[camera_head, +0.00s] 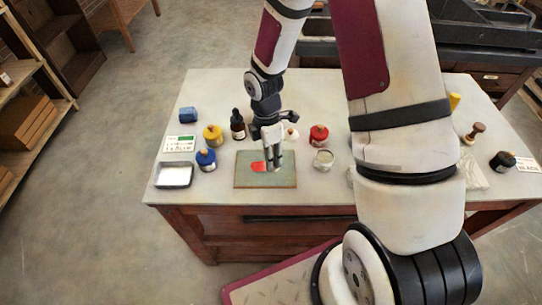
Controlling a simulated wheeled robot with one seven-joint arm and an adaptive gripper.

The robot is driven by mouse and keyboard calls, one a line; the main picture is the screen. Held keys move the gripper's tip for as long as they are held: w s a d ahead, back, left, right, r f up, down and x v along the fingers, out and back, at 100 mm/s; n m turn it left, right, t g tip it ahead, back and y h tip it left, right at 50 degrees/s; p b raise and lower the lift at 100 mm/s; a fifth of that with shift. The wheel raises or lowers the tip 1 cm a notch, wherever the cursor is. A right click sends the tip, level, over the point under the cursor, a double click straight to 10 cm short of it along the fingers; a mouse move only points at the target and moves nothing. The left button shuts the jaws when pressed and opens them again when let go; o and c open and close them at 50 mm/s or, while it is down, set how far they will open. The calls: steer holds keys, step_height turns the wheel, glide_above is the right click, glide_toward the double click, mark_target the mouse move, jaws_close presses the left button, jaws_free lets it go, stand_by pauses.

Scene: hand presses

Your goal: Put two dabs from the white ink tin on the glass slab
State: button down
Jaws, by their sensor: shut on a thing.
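The glass slab (243,181), a greenish square, lies near the front edge of the table. A red dab (258,167) is on its upper middle. I see no white dab on it, though my gripper hides part of the slab. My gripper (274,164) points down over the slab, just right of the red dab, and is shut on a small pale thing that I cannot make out. I cannot tell if that thing touches the slab. A white tin (291,134) with a small brownish knob stands behind the slab, partly hidden by my gripper.
A yellow tin (213,136), blue tin (206,160), dark dropper bottle (238,125) and red tin (319,135) stand around the slab. A glass jar (323,160) is at its right, a metal tray (174,175) at its left. My arm hides the table's middle right.

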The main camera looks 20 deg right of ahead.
steer(key=shift+r+p, duration=1.65)
steer(key=shift+r, duration=1.8)
